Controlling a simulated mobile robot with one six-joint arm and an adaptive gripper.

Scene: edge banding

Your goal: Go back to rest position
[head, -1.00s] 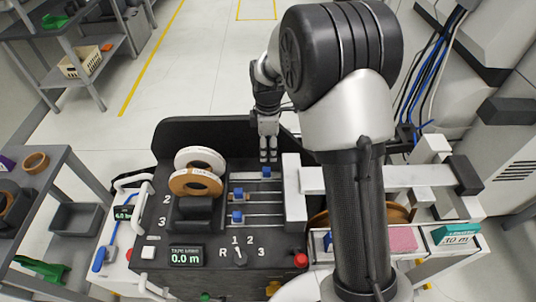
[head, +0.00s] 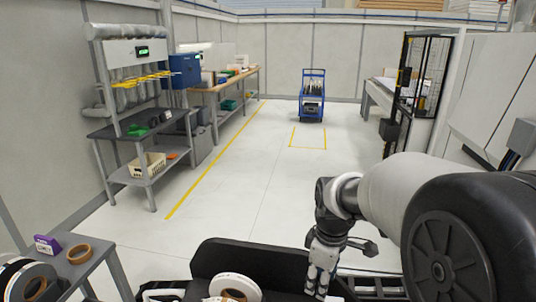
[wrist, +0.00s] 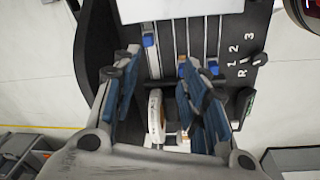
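My gripper (head: 320,278) hangs at the bottom of the head view, over the back part of the black machine (head: 245,258). In the wrist view my gripper (wrist: 158,66) has its two blue-padded fingers apart, with nothing held between them. Below them lie the machine's rails with blue sliders (wrist: 148,40) and a white tape roll (wrist: 154,115). The white roll (head: 235,288) also shows at the bottom edge of the head view. Most of the machine is cut off there.
A grey bench at left holds a brown tape roll (head: 79,254) and a purple box (head: 46,244). A grey shelf (head: 145,125) stands beyond it. A blue cart (head: 312,95) is far back. The white floor (head: 250,190) between is clear.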

